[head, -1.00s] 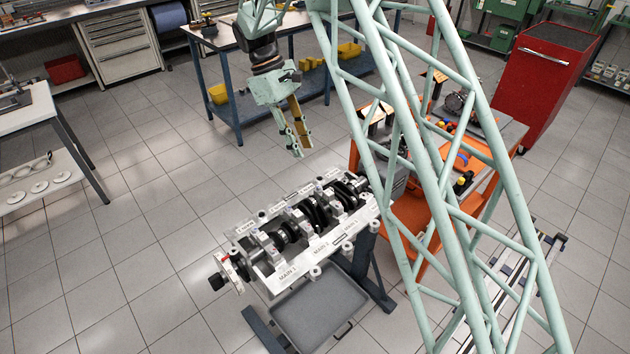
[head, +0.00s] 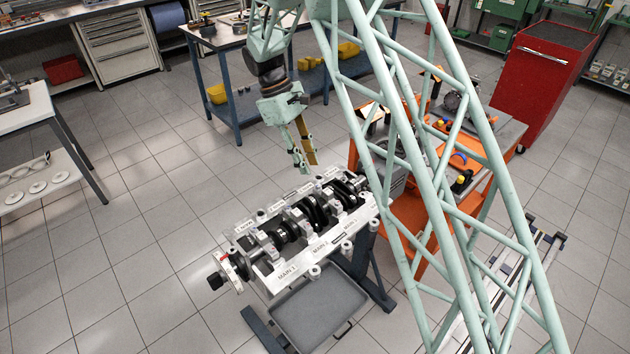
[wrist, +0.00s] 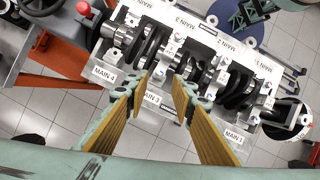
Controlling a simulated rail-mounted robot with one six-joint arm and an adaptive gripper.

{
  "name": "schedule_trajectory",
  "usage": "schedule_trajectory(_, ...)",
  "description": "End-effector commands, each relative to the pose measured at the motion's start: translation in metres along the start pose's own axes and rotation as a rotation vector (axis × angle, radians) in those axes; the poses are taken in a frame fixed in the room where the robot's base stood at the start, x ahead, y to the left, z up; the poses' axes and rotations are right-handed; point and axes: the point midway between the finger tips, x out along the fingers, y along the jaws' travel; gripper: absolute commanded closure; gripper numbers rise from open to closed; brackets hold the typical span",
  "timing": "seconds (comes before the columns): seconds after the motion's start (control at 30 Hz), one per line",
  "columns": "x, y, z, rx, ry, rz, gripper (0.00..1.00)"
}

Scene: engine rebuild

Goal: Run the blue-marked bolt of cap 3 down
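The engine block (head: 270,279) lies on a stand with its crankshaft (head: 285,233) and main caps facing up. The block also shows in the wrist view (wrist: 127,76), where the crankshaft (wrist: 239,93) runs across it. A MAIN 3 label (wrist: 151,101) sits on the block's near edge, just beyond my fingertips. My gripper (head: 308,168) hangs above the far half of the block, pointing down. In the wrist view my gripper (wrist: 162,88) has its fingers apart with nothing between them. Blue marking on a cap 3 bolt is too small to make out, and the fingers cover part of that area.
A grey tray (head: 318,311) lies under the block. An orange cart (head: 405,222) with tools stands close behind the block's right end. A blue workbench (head: 233,108) is at the back. The floor left of the block is clear.

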Motion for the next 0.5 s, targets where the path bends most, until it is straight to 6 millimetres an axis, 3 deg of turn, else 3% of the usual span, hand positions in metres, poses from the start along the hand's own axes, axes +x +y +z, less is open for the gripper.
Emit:
schedule_trajectory(0.3, 0.043, -0.001, 0.001, -0.001, -0.002, -0.001, 0.77)
schedule_trajectory(0.5, 0.061, 0.000, 0.001, -0.001, -0.001, 0.000, 0.77)
